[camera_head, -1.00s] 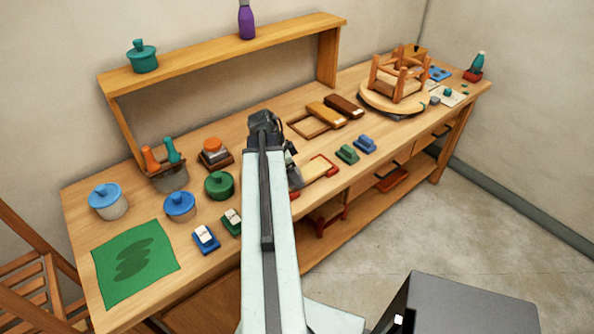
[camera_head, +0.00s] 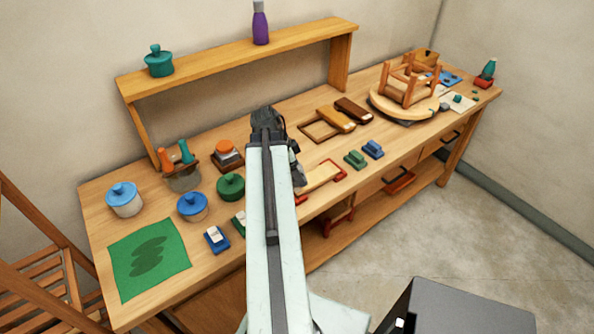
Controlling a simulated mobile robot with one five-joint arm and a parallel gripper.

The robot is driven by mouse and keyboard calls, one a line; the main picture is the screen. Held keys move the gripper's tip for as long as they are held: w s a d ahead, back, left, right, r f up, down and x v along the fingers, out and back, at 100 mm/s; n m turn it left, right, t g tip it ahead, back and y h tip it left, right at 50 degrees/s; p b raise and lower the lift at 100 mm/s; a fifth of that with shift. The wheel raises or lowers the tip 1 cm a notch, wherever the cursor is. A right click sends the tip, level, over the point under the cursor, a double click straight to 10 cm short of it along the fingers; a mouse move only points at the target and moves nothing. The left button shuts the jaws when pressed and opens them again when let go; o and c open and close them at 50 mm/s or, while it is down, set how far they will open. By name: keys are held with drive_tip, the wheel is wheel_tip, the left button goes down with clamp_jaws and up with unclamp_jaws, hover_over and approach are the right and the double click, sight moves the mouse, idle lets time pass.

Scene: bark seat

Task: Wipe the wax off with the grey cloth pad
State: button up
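My arm reaches out over the workbench, and my gripper (camera_head: 267,122) is a dark shape above the middle of the bench. Its fingers are too small and dark to tell whether they are open or holding anything. I cannot pick out a grey cloth pad for certain; a small grey piece (camera_head: 444,107) lies at the right, beside the turntable. No wax film is clear to see. A wooden stool (camera_head: 408,82) stands legs up on a round turntable (camera_head: 421,108). A pale board (camera_head: 318,176) with red end pieces lies right of my arm, partly hidden.
Blue-lidded pots (camera_head: 123,198), a green pot (camera_head: 230,186) and a green mat (camera_head: 148,258) with a dark patch occupy the bench's left. Blue and green blocks (camera_head: 356,159) lie near the front edge. A raised shelf (camera_head: 240,58) spans the back. A wooden chair (camera_head: 45,285) stands at left.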

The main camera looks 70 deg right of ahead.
drive_tip(key=shift+r+p, duration=0.35)
drive_tip(key=shift+r, duration=0.45)
wheel_tip(320, 180, up, 3)
drive_tip(key=p, duration=0.3)
drive_tip(key=shift+r, duration=0.1)
